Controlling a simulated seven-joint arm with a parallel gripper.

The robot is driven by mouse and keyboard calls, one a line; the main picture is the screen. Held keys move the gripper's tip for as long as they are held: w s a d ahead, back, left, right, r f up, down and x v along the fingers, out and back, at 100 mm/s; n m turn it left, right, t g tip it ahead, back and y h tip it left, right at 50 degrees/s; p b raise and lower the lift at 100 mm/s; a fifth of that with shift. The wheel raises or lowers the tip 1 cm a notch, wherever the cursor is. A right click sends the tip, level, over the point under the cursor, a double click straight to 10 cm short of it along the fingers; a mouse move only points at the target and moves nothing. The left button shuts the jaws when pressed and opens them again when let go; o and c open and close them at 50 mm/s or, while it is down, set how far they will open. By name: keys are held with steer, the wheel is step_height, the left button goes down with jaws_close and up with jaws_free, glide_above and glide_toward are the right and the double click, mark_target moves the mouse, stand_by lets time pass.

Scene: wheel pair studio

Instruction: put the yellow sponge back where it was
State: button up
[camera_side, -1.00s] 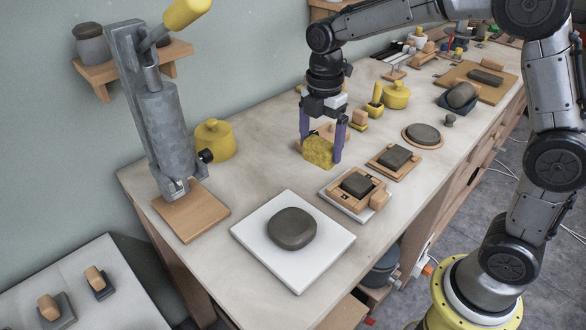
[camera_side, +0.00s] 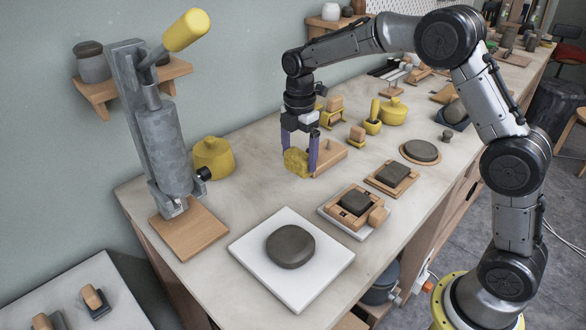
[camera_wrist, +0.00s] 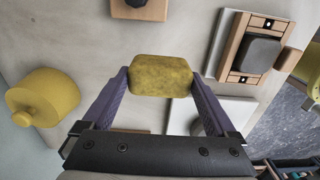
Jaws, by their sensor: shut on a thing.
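The yellow sponge (camera_side: 297,162) is a rough, rounded block. It is between the two purple fingers of my gripper (camera_side: 300,160), which is shut on it. In the wrist view the sponge (camera_wrist: 161,75) spans the gap between the fingertips (camera_wrist: 160,80). In the side view it hangs over the bench, in front of a light wooden block (camera_side: 328,156); whether it touches the bench I cannot tell. No marked spot for the sponge can be made out.
A yellow lidded pot (camera_side: 213,158) and a grey lever press (camera_side: 165,130) stand to the left. A white slab (camera_side: 318,275) with a dark clay lump (camera_side: 290,246) lies in front. Wooden frames holding dark clay (camera_side: 355,204) lie to the right.

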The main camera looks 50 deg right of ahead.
mark_target(293, 169)
steer(key=shift+w+f, duration=0.7)
steer(key=shift+f, duration=0.1)
steer(key=shift+w+f, duration=0.15)
steer(key=shift+f, duration=0.8)
steer(key=shift+w+f, duration=0.15)
steer(key=shift+f, duration=0.8)
steer(key=shift+f, duration=0.1)
steer(key=o, duration=1.1)
